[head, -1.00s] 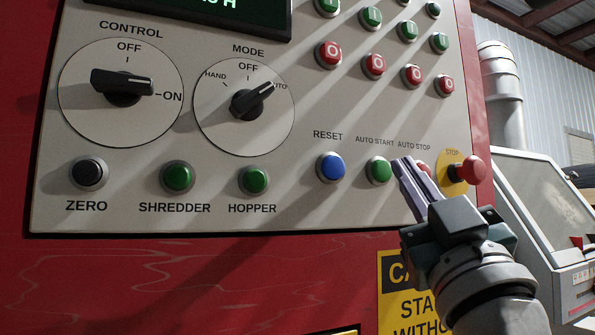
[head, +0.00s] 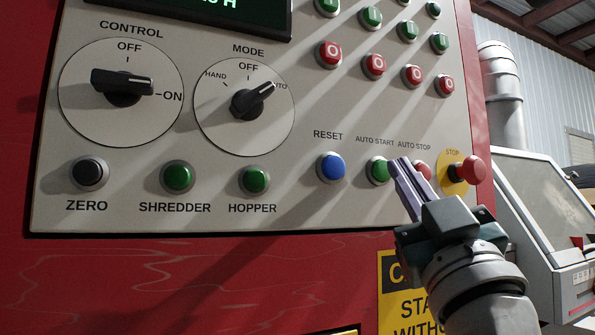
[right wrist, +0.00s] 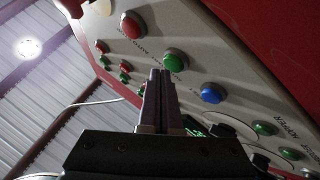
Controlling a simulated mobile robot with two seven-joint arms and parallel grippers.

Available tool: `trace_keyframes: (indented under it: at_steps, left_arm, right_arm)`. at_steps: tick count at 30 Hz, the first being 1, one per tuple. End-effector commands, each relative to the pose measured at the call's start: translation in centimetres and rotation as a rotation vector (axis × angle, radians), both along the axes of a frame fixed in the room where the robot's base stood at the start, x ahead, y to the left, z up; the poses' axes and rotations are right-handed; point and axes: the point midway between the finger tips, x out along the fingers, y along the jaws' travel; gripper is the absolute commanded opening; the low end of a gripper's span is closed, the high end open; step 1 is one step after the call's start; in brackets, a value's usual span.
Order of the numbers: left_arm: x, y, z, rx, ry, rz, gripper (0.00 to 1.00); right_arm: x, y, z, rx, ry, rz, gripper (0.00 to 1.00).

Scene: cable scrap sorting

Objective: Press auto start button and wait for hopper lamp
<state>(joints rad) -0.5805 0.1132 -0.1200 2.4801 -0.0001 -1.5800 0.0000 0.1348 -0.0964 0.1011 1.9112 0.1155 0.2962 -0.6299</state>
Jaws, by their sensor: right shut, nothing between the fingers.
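The green AUTO START button (head: 378,170) sits on the panel between the blue RESET button (head: 331,167) and the red AUTO STOP button (head: 424,171), which is partly hidden by my gripper. My right gripper (head: 394,163) is shut and empty, its tips just right of the AUTO START button; contact cannot be told. In the right wrist view the green button (right wrist: 174,60) shows just beyond the fingertips (right wrist: 161,72). The green HOPPER lamp (head: 254,180) looks dark, like the SHREDDER lamp (head: 178,177). My left gripper is not in view.
The red STOP mushroom button (head: 472,169) stands out from the panel to the right of my fingers. Rows of green and red buttons (head: 374,65) are above. The MODE knob (head: 250,100) points to AUTO and the CONTROL knob (head: 124,84) to ON.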

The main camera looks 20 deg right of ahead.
Motion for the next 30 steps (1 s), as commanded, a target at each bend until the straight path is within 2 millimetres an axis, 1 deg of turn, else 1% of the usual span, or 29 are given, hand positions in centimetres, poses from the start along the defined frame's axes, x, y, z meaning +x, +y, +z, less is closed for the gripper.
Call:
trace_keyframes:
  at_steps: [30]
  left_arm:
    - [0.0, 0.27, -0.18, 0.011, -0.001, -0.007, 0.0]
  right_arm:
    - [0.87, 0.06, -0.02, -0.001, 0.0, -0.001, 0.0]
